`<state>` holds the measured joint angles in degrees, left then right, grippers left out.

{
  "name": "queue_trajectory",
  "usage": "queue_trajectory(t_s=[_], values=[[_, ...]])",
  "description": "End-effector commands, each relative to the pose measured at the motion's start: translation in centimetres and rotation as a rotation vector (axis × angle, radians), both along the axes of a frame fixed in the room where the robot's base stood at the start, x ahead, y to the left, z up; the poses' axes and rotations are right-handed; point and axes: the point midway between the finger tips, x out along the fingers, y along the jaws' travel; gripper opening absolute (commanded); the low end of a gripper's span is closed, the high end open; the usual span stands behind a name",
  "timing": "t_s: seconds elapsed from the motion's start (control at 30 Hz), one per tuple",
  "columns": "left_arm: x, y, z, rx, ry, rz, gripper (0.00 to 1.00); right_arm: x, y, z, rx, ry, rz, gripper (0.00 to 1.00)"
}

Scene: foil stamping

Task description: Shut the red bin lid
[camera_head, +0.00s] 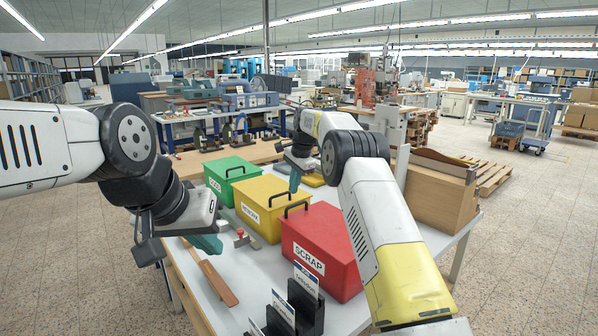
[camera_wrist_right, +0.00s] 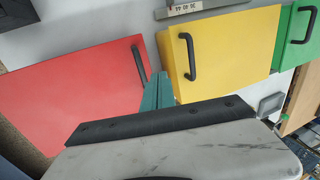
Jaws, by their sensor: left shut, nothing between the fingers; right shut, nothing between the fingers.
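The red bin (camera_head: 315,262) labelled SCRAP stands on the white table, nearest of the three bins. Its red lid (camera_head: 318,222) lies flat on top and looks down; I cannot tell if a small gap is left. The lid's black handle (camera_wrist_right: 139,64) shows in the right wrist view. My right gripper (camera_head: 294,182) is shut and empty, above the bins; in its wrist view its teal fingers (camera_wrist_right: 157,91) appear beside the handle, between the red and yellow lids. My left gripper (camera_head: 208,243) is shut and empty, at the table's left side, away from the red bin.
A yellow bin (camera_head: 262,213) and a green bin (camera_head: 224,180) stand behind the red one, both with lids down. Black holders with cards (camera_head: 305,298) stand in front. A wooden strip (camera_head: 215,278) lies at left. A brown box (camera_head: 440,195) stands at right.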

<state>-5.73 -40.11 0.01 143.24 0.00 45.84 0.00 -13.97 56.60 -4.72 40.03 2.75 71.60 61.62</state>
Motion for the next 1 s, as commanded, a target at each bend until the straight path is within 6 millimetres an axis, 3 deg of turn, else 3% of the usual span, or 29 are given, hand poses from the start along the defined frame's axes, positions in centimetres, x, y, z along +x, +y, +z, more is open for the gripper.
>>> queue_trajectory(t_s=[0.2,0.4,1.0], values=[[0.0,0.0,0.0,0.000,0.000,0.000,0.00,0.7,0.6,-3.2,0.000,0.002,0.000,0.00],[0.0,0.0,0.0,0.000,0.000,0.000,0.00,1.0,0.7,-4.5,-0.001,0.001,0.001,0.00],[0.0,0.0,0.0,0.000,0.000,0.000,0.00,1.0,0.7,-4.4,0.000,-0.002,0.001,0.00]])
